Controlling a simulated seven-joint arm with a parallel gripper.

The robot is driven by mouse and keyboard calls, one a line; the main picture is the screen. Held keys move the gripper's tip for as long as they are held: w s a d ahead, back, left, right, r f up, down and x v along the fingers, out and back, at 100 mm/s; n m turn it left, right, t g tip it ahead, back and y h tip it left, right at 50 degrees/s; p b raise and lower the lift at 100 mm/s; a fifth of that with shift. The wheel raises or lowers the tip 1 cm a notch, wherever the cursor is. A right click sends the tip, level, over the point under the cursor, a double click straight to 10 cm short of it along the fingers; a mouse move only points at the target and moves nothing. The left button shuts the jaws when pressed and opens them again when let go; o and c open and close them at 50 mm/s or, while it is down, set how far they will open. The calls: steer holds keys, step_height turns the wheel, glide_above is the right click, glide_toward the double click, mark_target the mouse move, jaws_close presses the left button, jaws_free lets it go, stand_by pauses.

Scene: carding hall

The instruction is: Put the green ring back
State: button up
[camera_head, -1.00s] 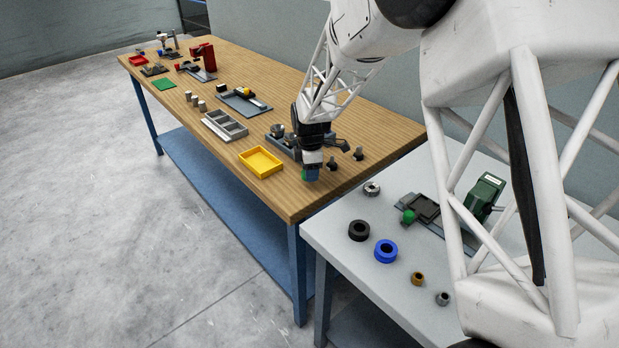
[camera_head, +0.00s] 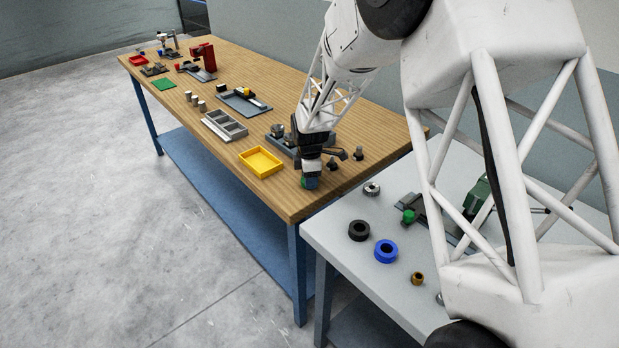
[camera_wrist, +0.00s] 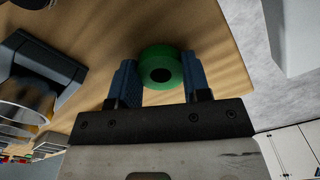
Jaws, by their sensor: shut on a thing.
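The green ring (camera_wrist: 160,55) shows in the wrist view between the two blue fingers of my gripper (camera_wrist: 157,80), with its dark hole facing the camera. My gripper is shut on it. In the head view my gripper (camera_head: 308,183) is low over the near right end of the wooden table, and only a bit of the green ring (camera_head: 303,183) shows beside the fingers. I cannot tell whether the ring touches the table top.
On the grey table (camera_head: 330,238) lie a black ring (camera_head: 359,230), a blue ring (camera_head: 385,251) and a small brown ring (camera_head: 417,278).

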steer(key=shift+f, duration=0.15)
steer(key=o, duration=1)
step_height(320, 180, up, 12)
steer(key=shift+r, duration=0.15)
stand_by(0.3)
stand_by(0.5)
